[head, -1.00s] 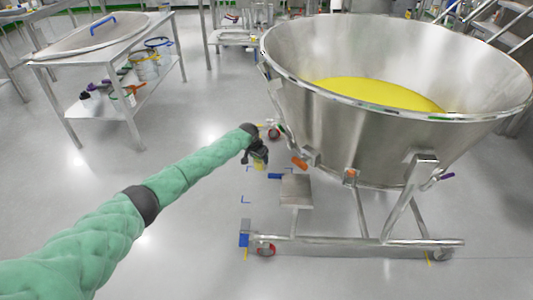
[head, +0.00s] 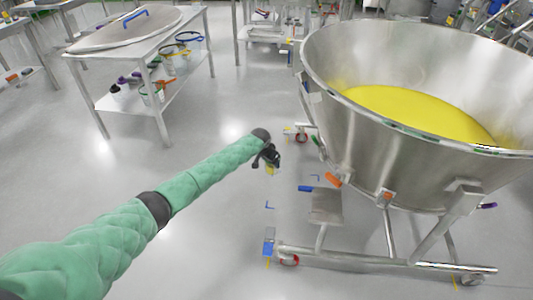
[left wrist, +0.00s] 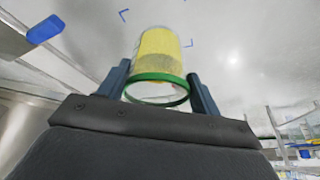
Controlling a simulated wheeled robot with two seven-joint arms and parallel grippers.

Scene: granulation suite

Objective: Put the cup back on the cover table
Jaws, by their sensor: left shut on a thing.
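My left gripper (left wrist: 162,88) is shut on a cup (left wrist: 158,52) with a green rim and yellow residue on its wall, as the left wrist view shows. In the head view the left gripper (head: 270,158) is small and dark, and the cup (head: 273,168) shows only as a yellowish patch. It is held in the air over open floor, left of the big steel bowl. The cover table (head: 155,53) stands at the upper left, with a large round steel cover (head: 105,32) with a blue handle on its top. My right gripper is out of view.
The wheeled steel bowl (head: 335,120) holding yellow powder (head: 420,115) fills the right side. Its frame and casters reach out at floor level. Several containers and tools lie on the table's lower shelf (head: 175,88). Floor (head: 190,225) between table and bowl is clear.

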